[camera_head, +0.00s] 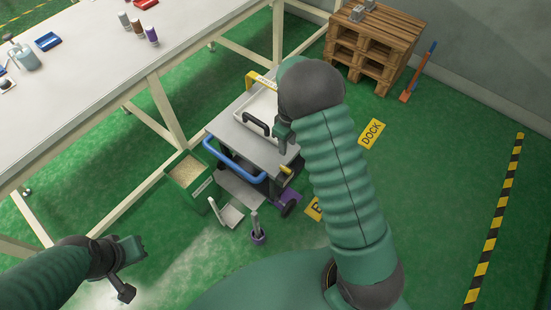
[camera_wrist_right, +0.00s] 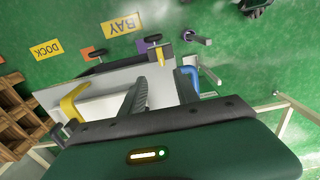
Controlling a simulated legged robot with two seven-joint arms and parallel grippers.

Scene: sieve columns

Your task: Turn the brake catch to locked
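The cart (camera_head: 235,135) has a grey top, a blue push handle (camera_head: 232,172) and dark wheels. A small yellow lever (camera_head: 286,170), which looks like the brake catch, sits at its near right corner. It also shows in the right wrist view (camera_wrist_right: 161,62), beyond my fingertips; whether it is locked cannot be told. My right gripper (camera_head: 284,140) is above the cart's right side, short of the lever. In the right wrist view its fingers (camera_wrist_right: 165,84) stand apart with nothing between them. My left gripper (camera_head: 134,270) is at lower left, away from the cart, its fingers apart and empty.
A white tray (camera_head: 262,104) and black handle (camera_head: 257,124) are on the cart, with a yellow bracket (camera_head: 260,80) at its far end. A green bin (camera_head: 188,172), dustpan (camera_head: 228,216) and brush (camera_head: 257,234) stand close by. A workbench (camera_head: 90,70) borders the left.

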